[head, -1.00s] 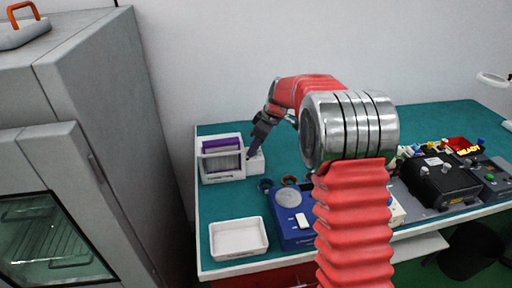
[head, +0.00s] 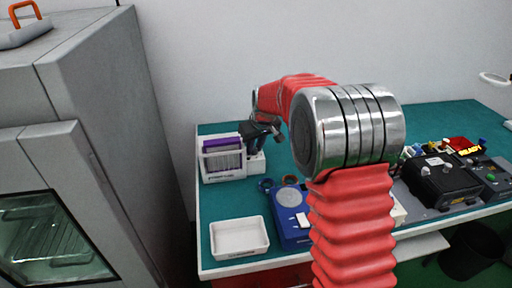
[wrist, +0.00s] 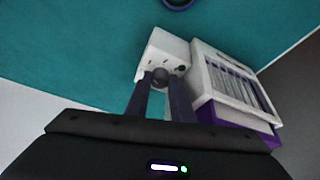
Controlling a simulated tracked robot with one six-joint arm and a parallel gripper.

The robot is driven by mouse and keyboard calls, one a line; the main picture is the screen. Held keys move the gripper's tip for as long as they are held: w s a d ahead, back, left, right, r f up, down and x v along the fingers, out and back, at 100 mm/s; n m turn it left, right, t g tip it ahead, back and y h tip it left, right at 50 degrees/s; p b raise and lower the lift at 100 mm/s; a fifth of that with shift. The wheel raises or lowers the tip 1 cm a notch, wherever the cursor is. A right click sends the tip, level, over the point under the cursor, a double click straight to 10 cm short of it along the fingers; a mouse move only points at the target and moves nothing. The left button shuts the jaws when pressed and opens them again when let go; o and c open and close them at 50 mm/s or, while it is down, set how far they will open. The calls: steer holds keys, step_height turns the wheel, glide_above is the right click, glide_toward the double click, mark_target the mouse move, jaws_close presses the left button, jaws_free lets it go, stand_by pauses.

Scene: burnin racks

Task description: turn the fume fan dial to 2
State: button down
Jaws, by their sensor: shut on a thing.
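A small white box (head: 257,166) stands on the teal bench beside a white rack (head: 222,174). In the wrist view the white box (wrist: 166,50) carries a dark round dial (wrist: 160,75) on the face toward me. My gripper (wrist: 162,82) has its two dark fingers on either side of this dial and is shut on it. In the head view my gripper (head: 252,148) is over the box and hides the dial. The dial's number marks are too small to read.
The rack holds purple-edged boards close beside the box. A blue device (head: 291,230) and an empty white tray (head: 238,254) are nearer the front. A black machine (head: 440,180) stands at right. A grey cabinet (head: 100,120) is left of the bench.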

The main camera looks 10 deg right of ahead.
steer(key=shift+w+r+m+h, duration=0.1)
steer(key=shift+m+h, duration=0.3)
steer(key=shift+m, duration=0.8)
steer(key=c, duration=1.8)
jaws_free()
steer(key=shift+a, duration=0.1)
steer(key=shift+v, duration=3.9)
steer(key=shift+a, duration=0.1)
steer(key=shift+c, duration=0.2)
